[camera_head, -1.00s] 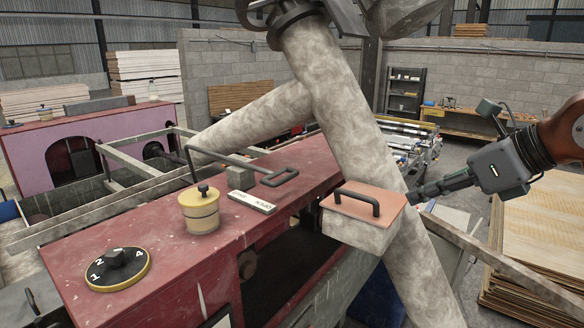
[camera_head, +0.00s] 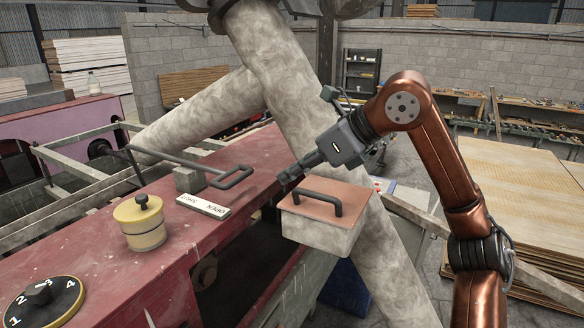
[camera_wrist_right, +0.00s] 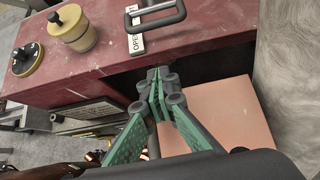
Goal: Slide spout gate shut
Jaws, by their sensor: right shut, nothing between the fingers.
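A grey rod with a loop handle (camera_head: 232,178) runs across the red machine top (camera_head: 165,278) and passes by a small grey block. A white plate marked OPEN and SHUT (camera_head: 203,206) lies beside it, its OPEN end toward the machine's edge. In the wrist view the loop handle (camera_wrist_right: 157,14) is at the top edge, over part of the plate (camera_wrist_right: 136,36). My right gripper (camera_head: 287,179) is shut and empty, just right of the loop handle and apart from it, by the machine's edge. It also shows in the wrist view (camera_wrist_right: 160,88). My left gripper is out of view.
A box with an orange lid and black handle (camera_head: 318,207) sits just below my right gripper. A thick mottled pipe (camera_head: 285,85) rises behind it. A yellow lidded pot (camera_head: 142,226) and a numbered black dial (camera_head: 42,303) stand on the machine top.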

